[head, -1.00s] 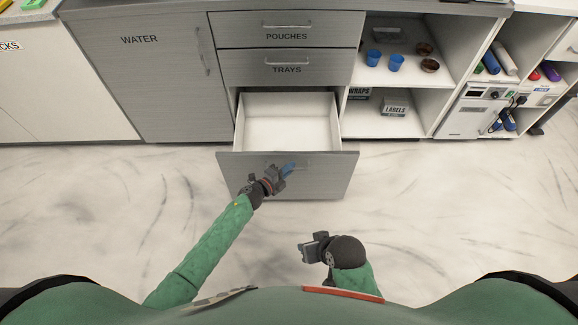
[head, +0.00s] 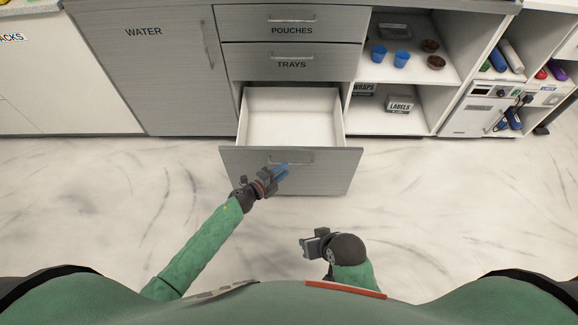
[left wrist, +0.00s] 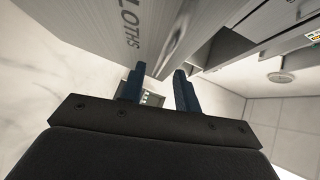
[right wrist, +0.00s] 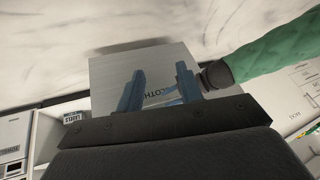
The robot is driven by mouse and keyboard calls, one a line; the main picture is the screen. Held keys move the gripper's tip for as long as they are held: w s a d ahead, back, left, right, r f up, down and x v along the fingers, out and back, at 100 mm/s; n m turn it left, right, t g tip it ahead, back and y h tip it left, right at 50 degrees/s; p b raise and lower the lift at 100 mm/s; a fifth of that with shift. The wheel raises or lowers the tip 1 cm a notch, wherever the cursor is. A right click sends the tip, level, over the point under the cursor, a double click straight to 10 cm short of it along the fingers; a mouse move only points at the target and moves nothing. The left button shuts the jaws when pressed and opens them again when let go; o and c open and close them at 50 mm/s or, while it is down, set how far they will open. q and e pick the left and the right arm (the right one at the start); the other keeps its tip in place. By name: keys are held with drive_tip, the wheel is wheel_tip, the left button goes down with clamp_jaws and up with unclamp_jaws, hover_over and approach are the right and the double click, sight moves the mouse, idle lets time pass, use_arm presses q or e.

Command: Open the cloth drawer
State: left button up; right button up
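The cloth drawer is pulled out below the TRAYS drawer; its grey front (head: 325,172) faces me and its white inside (head: 290,115) looks empty. Its bar handle (head: 292,157) is near the top of the front. In the left wrist view the lettering on the drawer front (left wrist: 125,35) is partly cut off. My left gripper (head: 284,172) is at the front, just below the handle; its blue fingers (left wrist: 159,88) are apart with nothing seen between them. My right gripper (head: 304,247) is low and clear of the drawer, its fingers (right wrist: 160,88) apart and empty.
The POUCHES drawer (head: 260,20) and TRAYS drawer (head: 250,62) are shut above. The WATER door (head: 145,80) is shut at left. Open shelves at right hold blue cups (head: 401,60), bowls and a LABELS box (head: 399,104). The floor (head: 100,210) around is clear.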

use_arm(q)
drive_tip(key=shift+v, duration=1.45)
